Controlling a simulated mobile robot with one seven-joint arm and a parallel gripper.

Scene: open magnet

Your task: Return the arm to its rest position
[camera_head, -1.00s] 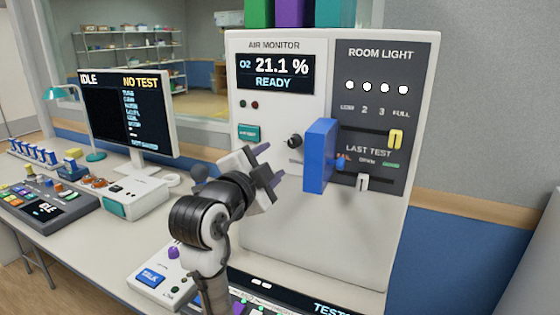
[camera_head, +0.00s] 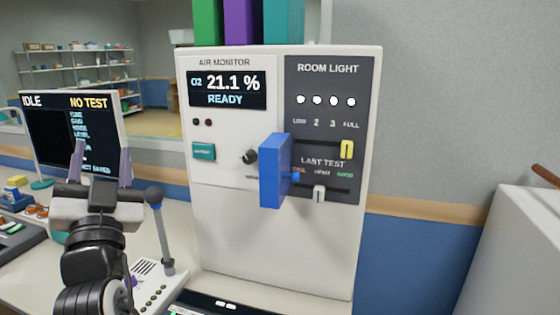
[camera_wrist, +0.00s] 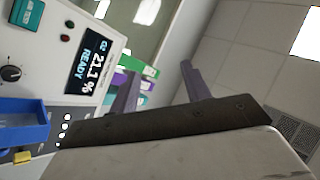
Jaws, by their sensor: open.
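My gripper (camera_head: 102,162) is open and empty at the lower left of the head view, with its two fingers pointing up in front of the monitor screen (camera_head: 75,112). It is clear of the white air monitor panel (camera_head: 230,235), which stands to its right. In the wrist view my gripper (camera_wrist: 160,92) shows its two fingers spread apart with nothing between them. The panel's display (camera_wrist: 90,65) and the blue block-like part (camera_wrist: 22,125) are at the left there.
A grey stalk with a round knob (camera_head: 154,196) stands just right of my gripper. The blue part (camera_head: 274,170) juts from the panel. Colored binders (camera_head: 240,22) stand on top. A pale cabinet (camera_head: 515,250) is at the right.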

